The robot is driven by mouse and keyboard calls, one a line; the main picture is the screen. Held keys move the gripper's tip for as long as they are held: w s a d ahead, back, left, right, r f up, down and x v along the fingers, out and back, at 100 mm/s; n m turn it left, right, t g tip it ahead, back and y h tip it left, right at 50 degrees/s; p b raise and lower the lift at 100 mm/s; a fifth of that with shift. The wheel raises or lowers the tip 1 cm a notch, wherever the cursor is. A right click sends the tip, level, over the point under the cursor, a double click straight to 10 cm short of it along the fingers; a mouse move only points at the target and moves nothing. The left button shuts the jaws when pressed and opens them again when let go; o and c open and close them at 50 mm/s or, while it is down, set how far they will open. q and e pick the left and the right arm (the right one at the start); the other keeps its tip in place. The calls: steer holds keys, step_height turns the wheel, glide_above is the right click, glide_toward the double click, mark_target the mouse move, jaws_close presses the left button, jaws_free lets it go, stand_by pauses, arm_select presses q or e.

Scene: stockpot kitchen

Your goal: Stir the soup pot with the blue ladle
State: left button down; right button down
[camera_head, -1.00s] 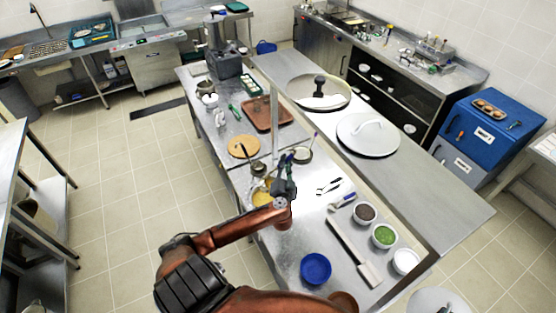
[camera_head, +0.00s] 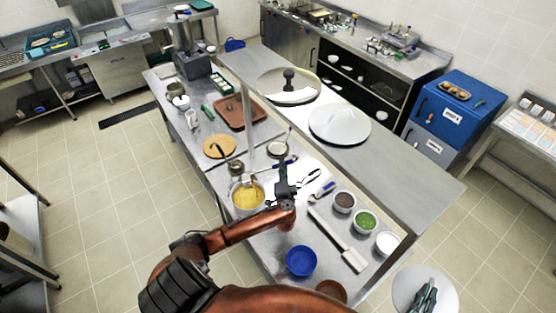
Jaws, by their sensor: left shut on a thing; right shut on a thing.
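The soup pot (camera_head: 235,200), with yellow soup in it, stands on the steel counter left of my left gripper. My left gripper (camera_head: 284,178) is shut at the blue ladle (camera_head: 277,163), whose blue handle slants beside the fingers. The fingers partly hide the ladle, and I cannot tell whether its bowl is in the soup. My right gripper (camera_head: 425,295), at the bottom right, is shut on a pale round lid (camera_head: 403,283). The gripper covers its middle.
A blue bowl (camera_head: 301,261) and a white-bladed spatula (camera_head: 339,240) lie near the counter's front. Ingredient bowls, brown (camera_head: 344,202), green (camera_head: 365,221) and white (camera_head: 386,244), line its right. A raised steel shelf (camera_head: 400,180) with two large lids runs behind.

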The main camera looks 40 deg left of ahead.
arm_select(q)
steer(key=w+d+f+m, duration=0.3)
steer(key=f+m, duration=0.3)
steer(key=f, duration=0.2)
steer(key=shift+w+d+f, duration=0.25)
steer(key=shift+w+d, duration=0.15)
steer(key=shift+d, duration=0.05)
steer(key=shift+d, duration=0.1)
stand_by(0.8)
steer(key=shift+r, duration=0.1)
stand_by(1.4)
